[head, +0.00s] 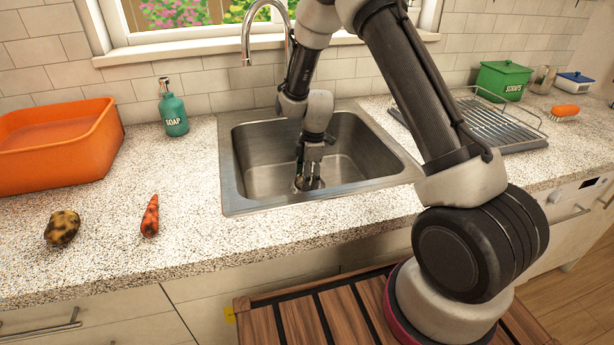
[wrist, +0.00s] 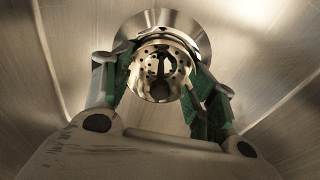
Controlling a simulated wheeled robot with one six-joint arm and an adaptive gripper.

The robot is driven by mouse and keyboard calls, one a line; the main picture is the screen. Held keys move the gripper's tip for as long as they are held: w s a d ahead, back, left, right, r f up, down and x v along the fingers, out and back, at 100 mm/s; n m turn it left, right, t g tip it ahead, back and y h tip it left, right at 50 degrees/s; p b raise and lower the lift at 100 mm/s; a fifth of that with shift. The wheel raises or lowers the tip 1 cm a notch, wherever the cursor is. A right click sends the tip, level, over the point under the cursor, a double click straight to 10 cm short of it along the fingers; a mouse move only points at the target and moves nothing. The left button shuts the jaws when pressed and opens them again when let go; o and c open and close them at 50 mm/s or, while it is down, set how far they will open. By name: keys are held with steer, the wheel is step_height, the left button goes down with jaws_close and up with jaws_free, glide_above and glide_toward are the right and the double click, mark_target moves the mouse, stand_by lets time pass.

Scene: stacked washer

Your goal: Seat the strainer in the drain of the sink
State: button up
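The sink (head: 255,165) is a steel basin set in the counter. My gripper (head: 308,182) points down into it, low near the basin floor. In the wrist view the strainer (wrist: 157,78), a shiny round metal piece with small holes, sits between the green-padded fingers of my gripper (wrist: 160,88), which appear closed on its two sides. The drain (wrist: 200,35) shows as a metal ring behind the strainer, its upper rim standing out past it. The strainer overlaps the lower part of the ring. Whether it touches the drain is not clear. In the head view the fingers mostly hide both.
The faucet (head: 247,45) arches over the sink's back left. A soap bottle (head: 173,112), orange basin (head: 60,145), carrot (head: 150,216) and potato (head: 62,227) are on the left counter. A dish rack (head: 480,125) stands on the right. The basin walls surround my gripper.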

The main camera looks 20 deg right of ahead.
steer(key=o, duration=0.4)
steer(key=s+d+r+m+t, duration=0.1)
steer(key=s+d+r+m, duration=0.15)
steer(key=r, duration=0.95)
steer(key=s+d+r+m, duration=0.2)
steer(key=s+d+r, duration=0.2)
steer(key=r, duration=0.8)
steer(key=s+d+r+m+t, duration=0.1)
steer(key=s+d+r+m, duration=0.1)
steer(key=s, duration=0.6)
steer(key=s+d+r+m+t+h, duration=0.1)
steer(key=s+d+r+m, duration=0.2)
steer(key=s+m, duration=0.4)
steer(key=s+d+r+m+t, duration=0.1)
steer(key=s+d+r+m, duration=0.2)
steer(key=s, duration=0.7)
step_height(320, 180, up, 2)
steer(key=shift+s+d+r+m, duration=0.1)
steer(key=shift+s+d+m, duration=0.15)
steer(key=shift+m, duration=0.5)
